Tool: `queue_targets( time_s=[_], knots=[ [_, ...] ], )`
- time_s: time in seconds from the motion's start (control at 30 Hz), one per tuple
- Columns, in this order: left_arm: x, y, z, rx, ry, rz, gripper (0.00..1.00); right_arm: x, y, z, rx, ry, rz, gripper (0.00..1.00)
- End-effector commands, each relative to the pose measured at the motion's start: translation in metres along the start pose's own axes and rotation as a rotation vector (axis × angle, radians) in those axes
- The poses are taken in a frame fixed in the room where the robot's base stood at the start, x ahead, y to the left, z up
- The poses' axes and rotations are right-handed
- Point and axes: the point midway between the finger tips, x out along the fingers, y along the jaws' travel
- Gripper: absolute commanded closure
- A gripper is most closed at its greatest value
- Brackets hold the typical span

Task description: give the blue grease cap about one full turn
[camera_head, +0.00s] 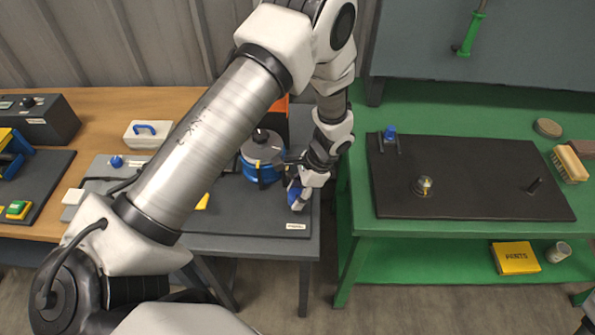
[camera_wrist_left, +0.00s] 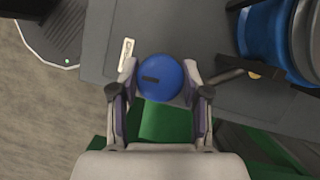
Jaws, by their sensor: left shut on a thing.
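The blue grease cap (camera_wrist_left: 160,77) is a round blue disc with a dark slot, seen from above in the left wrist view. My left gripper (camera_wrist_left: 160,92) is shut on it, one finger at each side of its rim. In the head view my left gripper (camera_head: 297,192) reaches down at the right front of the dark workbench mat, beside a blue pump-like body (camera_head: 262,160). The cap is mostly hidden there behind the gripper. My right gripper is not in view.
The blue body stands close to the left of the gripper. A green table (camera_head: 360,245) with a dark mat (camera_head: 480,175) is to the right, across a narrow gap. A white box (camera_head: 147,140) with a blue handle sits at the back left.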

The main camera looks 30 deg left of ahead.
Motion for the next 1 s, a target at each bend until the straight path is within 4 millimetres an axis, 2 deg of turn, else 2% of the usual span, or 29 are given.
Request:
queue_targets(
  time_s=[0.3, 0.73, 0.77, 0.8, 0.83, 1.0],
  knots=[
    [0.0007, 0.0009, 0.0008, 0.092, -0.003, -0.036, 0.88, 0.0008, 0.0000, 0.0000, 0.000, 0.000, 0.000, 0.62],
    [0.0003, 0.0005, 0.0008, 0.102, -0.002, -0.041, 0.88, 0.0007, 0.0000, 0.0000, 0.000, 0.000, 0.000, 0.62],
    [0.0003, 0.0005, 0.0008, 0.101, -0.002, -0.041, 0.50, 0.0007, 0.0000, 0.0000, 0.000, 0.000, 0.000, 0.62],
    [0.0003, 0.0005, 0.0007, 0.101, -0.002, -0.041, 0.36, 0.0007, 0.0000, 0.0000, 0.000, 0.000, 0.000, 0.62],
    [0.0002, 0.0004, 0.0007, 0.101, -0.002, -0.041, 0.28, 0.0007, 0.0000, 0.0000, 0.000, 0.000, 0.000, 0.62],
    [0.0000, 0.0002, 0.0004, 0.101, -0.001, -0.041, 0.28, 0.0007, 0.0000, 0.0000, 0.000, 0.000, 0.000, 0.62]
  ],
)
